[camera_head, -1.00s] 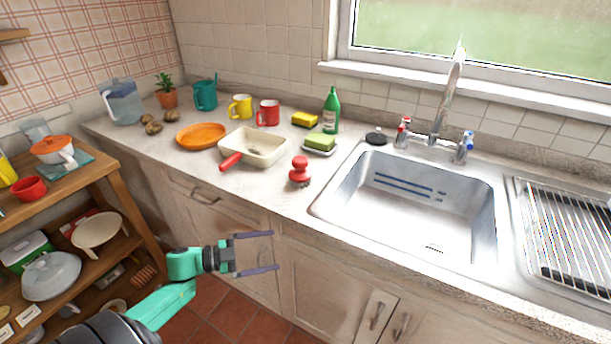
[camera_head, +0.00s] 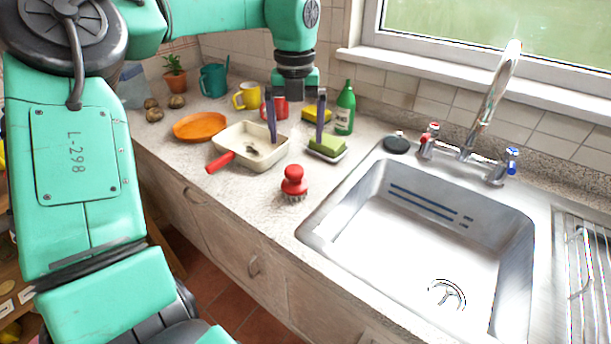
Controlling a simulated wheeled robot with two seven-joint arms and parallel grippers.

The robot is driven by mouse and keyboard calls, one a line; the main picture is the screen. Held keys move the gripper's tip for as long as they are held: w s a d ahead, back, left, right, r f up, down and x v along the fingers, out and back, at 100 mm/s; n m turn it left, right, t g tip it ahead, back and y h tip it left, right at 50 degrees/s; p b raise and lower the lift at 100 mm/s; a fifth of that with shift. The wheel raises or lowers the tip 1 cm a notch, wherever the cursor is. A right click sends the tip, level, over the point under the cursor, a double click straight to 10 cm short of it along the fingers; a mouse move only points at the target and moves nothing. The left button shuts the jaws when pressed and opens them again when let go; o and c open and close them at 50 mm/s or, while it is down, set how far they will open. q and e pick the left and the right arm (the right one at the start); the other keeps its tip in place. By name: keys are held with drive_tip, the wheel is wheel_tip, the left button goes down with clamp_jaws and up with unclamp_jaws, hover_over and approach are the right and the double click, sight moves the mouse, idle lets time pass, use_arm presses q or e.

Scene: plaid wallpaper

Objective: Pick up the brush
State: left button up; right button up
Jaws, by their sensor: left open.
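The brush (camera_head: 294,183) has a round red knob handle and short bristles. It stands upright, bristles down, on the countertop near the left edge of the sink. My left gripper (camera_head: 297,138) points down above the counter, behind the brush in the picture. Its two dark fingers are spread apart with nothing between them. The brush is in front of the fingers and apart from them. My right gripper does not show.
A cream pan (camera_head: 262,160) with a red handle lies left of the brush. A green sponge (camera_head: 327,146) on a dish, a green bottle (camera_head: 345,108) and a red mug (camera_head: 275,107) stand behind. The sink (camera_head: 345,205) is to the right; an orange plate (camera_head: 200,126) is farther left.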

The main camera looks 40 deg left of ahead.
sight(295, 168)
use_arm(q)
drive_tip(key=f, duration=0.4)
drive_tip(key=s+f+p, duration=0.1)
drive_tip(key=f, duration=0.1)
drive_tip(key=shift+a+f, duration=0.2)
drive_tip(key=shift+a, duration=0.1)
wheel_tip(295, 168, down, 6)
drive_tip(key=shift+d+f+p, duration=0.1)
drive_tip(key=shift+f+p, duration=0.05)
drive_tip(key=shift+p, duration=0.8)
drive_tip(key=shift+w+f, duration=0.1)
drive_tip(key=shift+f, duration=0.1)
drive_tip(key=c, duration=1.3)
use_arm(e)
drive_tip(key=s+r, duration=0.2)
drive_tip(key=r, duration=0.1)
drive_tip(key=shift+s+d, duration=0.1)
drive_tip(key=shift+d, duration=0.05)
use_arm(q)
drive_tip(key=shift+r, duration=0.1)
drive_tip(key=shift+w+r, duration=0.1)
drive_tip(key=shift+r, duration=0.1)
wheel_tip(295, 168, up, 20)
drive_tip(key=shift+f+b, duration=0.2)
drive_tip(key=shift+b, duration=0.65)
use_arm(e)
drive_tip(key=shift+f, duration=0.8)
